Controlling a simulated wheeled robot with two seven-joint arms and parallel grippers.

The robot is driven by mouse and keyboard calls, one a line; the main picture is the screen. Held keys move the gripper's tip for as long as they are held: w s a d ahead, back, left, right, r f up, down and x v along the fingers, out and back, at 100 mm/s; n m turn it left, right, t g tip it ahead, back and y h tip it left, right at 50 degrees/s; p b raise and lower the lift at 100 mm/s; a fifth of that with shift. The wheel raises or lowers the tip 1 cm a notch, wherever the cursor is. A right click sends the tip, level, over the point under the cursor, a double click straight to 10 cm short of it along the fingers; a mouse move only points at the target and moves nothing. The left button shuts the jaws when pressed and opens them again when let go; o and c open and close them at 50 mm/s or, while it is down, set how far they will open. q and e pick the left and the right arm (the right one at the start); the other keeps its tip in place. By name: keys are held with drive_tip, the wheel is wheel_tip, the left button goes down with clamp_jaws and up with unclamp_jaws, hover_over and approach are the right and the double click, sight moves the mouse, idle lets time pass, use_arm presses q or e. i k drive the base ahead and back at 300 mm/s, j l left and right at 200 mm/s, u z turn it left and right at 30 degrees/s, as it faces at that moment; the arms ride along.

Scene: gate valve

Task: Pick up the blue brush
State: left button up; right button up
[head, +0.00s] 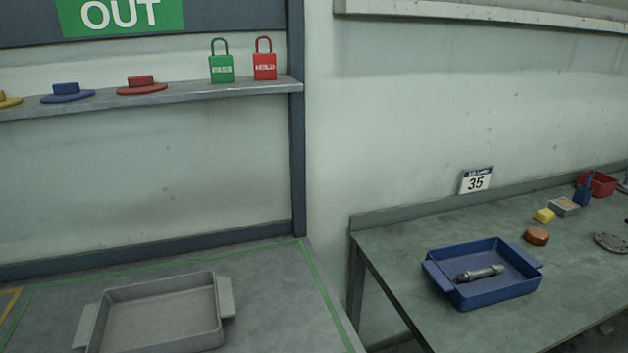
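A small upright blue item (583,192) stands at the far right, towards the back of the right-hand bench. It has a narrow upper part and a wider lower part; it may be the blue brush or a blue holder with the brush in it, but it is too small to tell. Neither of my grippers shows in the head view.
The right bench (405,240) holds a blue tray (508,289) with a metal stem (480,273), an orange-brown puck (536,236), a yellow block (544,215), a small box (564,206), a red bin (602,184) and a grey flange (611,242). A grey tray (160,343) sits on the left bench.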

sight(591, 171)
drive_tip(key=l+z, duration=0.4)
drive_tip(key=l, duration=1.4)
drive_tip(key=i+l+z, duration=0.15)
drive_tip(key=l, duration=0.25)
drive_tip(key=i+l+z, duration=0.2)
drive_tip(key=i+l, duration=0.15)
drive_tip(key=i+j+z, duration=0.1)
drive_tip(key=i, duration=0.25)
drive_tip(key=i+j+z, duration=0.1)
drive_tip(key=i, duration=0.25)
